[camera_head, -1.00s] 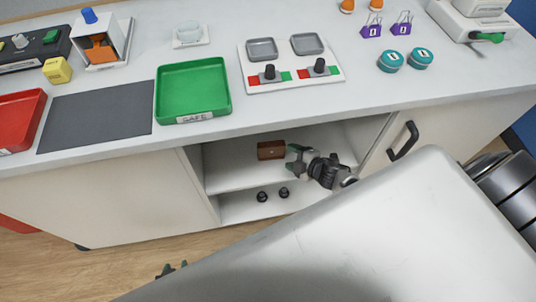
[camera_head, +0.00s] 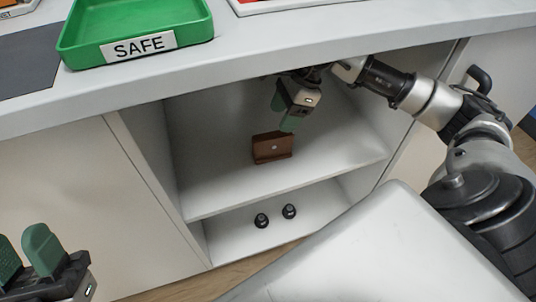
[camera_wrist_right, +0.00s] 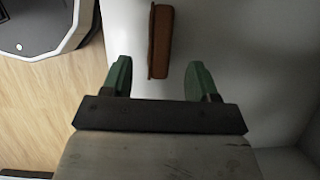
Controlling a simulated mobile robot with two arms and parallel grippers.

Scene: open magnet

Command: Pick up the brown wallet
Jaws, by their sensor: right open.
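The brown wallet (camera_head: 272,148) stands on the upper shelf inside the open cabinet, with a small light clasp on its front. In the right wrist view the wallet (camera_wrist_right: 161,42) shows as a narrow brown edge, lying ahead of and between the two green fingertips. My right gripper (camera_head: 284,113) is open and empty, just above the wallet in the head view; it also shows in the right wrist view (camera_wrist_right: 159,68). My left gripper (camera_head: 22,252) is at the lower left, its green fingers apart with nothing between them, far from the wallet.
The counter edge (camera_head: 300,52) overhangs the shelf opening. The upper shelf (camera_head: 225,190) is bare around the wallet. Two small black objects (camera_head: 262,220) stand on the lower shelf. A green tray labelled SAFE (camera_head: 75,45) sits on the counter.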

